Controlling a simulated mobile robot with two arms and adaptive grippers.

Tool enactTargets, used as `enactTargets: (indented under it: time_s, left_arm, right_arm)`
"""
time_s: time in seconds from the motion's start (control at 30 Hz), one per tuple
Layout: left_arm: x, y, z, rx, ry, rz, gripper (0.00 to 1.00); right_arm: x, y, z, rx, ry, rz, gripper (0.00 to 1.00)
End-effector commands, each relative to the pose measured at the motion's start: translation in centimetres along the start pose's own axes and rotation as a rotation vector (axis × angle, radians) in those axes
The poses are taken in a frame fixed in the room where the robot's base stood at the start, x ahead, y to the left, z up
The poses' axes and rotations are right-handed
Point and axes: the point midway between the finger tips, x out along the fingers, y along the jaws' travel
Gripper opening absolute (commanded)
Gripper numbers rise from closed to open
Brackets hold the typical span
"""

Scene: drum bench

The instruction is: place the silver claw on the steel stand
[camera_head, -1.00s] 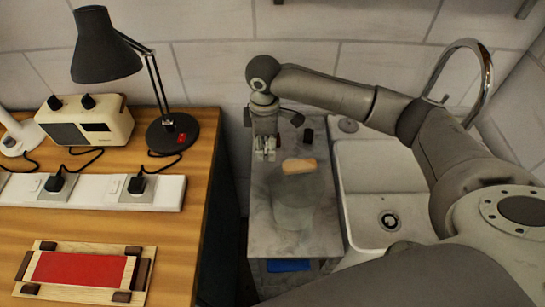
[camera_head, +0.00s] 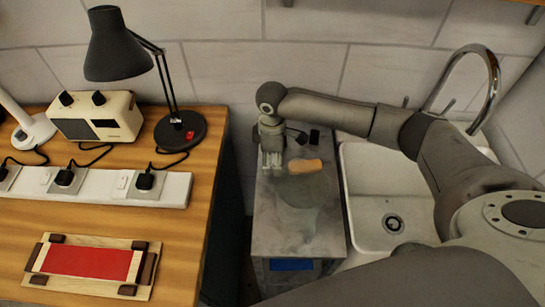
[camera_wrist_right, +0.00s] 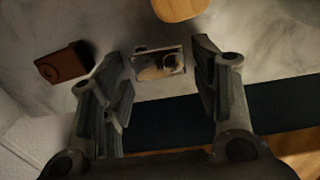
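A small silver piece, which looks like the silver claw (camera_wrist_right: 158,64), lies between the fingertips of my right gripper (camera_wrist_right: 163,58) in the right wrist view. A gap shows between it and each finger, so the fingers are open around it. It seems to rest on the grey surface; exact contact is unclear. In the head view my right gripper (camera_head: 271,160) points down over the back left of a grey metal-looking stand (camera_head: 283,232), probably the steel stand. The claw cannot be made out there. My left gripper is out of view.
An orange-brown piece (camera_head: 305,166) lies right of the gripper, above a faint round see-through shape. A small dark block (camera_head: 314,136) stands behind. A sink (camera_head: 375,205) is on the right. The wooden bench (camera_head: 190,235) with lamp (camera_head: 180,130) is left, across a gap.

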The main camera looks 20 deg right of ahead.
Motion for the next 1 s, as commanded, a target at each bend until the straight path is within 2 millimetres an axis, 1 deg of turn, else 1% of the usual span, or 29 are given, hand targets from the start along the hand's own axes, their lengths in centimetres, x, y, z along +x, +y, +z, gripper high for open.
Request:
enactTargets:
  time_s: [0.3,0.43,0.57,0.8,0.9,1.0]
  left_arm:
    - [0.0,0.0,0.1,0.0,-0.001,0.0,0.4]
    - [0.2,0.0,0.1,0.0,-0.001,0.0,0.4]
    - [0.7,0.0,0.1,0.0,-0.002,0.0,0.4]
    - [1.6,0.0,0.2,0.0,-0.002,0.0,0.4]
    - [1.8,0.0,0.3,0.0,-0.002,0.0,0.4]
    - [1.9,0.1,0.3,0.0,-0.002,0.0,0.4]
  right_arm:
    - [-0.1,0.0,0.0,0.0,0.0,0.0,0.62]
    - [-1.0,0.1,0.0,0.0,0.001,0.001,0.62]
    - [-3.2,0.1,-0.1,0.0,0.003,0.004,0.62]
    - [-8.5,0.1,-0.1,0.0,0.003,0.003,0.62]
    - [-10.2,0.1,-0.1,0.0,0.002,0.003,0.62]
    - [-11.4,0.1,-0.1,0.0,0.002,0.001,0.62]
